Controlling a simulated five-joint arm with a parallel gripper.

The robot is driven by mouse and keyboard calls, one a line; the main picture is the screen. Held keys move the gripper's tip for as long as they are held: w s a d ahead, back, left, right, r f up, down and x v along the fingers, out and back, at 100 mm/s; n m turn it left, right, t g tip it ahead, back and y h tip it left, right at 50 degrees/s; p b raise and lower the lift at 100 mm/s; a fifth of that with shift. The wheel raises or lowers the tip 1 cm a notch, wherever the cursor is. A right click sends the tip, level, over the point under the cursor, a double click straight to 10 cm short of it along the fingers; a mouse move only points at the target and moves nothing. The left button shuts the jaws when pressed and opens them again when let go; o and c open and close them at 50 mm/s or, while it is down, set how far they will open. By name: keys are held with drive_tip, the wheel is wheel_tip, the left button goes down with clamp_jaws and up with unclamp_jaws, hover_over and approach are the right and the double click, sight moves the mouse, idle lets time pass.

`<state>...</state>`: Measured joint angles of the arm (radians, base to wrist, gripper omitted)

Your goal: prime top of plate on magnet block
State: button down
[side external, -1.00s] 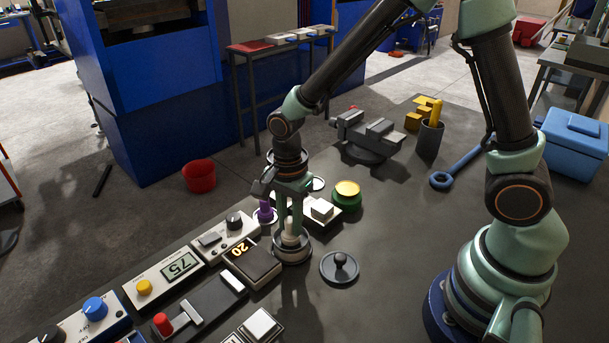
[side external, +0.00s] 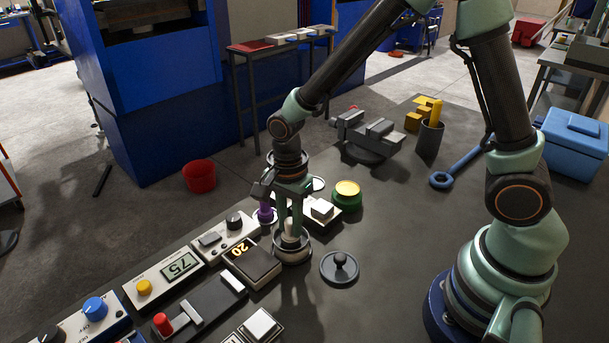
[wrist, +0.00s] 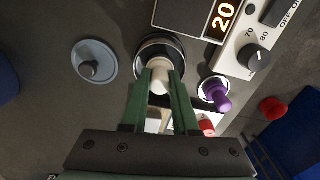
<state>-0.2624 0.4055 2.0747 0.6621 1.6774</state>
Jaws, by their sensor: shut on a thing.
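My gripper (wrist: 160,88) points down and is shut on a cream knob-topped handle (wrist: 161,70). In the side view, the handle (side external: 291,232) stands upright in a round dark pot with a pale rim (side external: 293,256). What lies under the handle inside the pot is hidden. Just behind the pot is a low block with a pale square top (side external: 321,208), partly covered by my gripper in the wrist view. I cannot tell for sure whether this is the plate on the magnet block.
A grey round lid with a black knob (side external: 339,267) lies beside the pot. A purple-handled piece (side external: 264,213) stands in a pale pot. Dark bench is free at front right.

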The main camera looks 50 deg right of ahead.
sight(290, 220)
idle(0.3)
drive_tip(key=shift+r, duration=3.5)
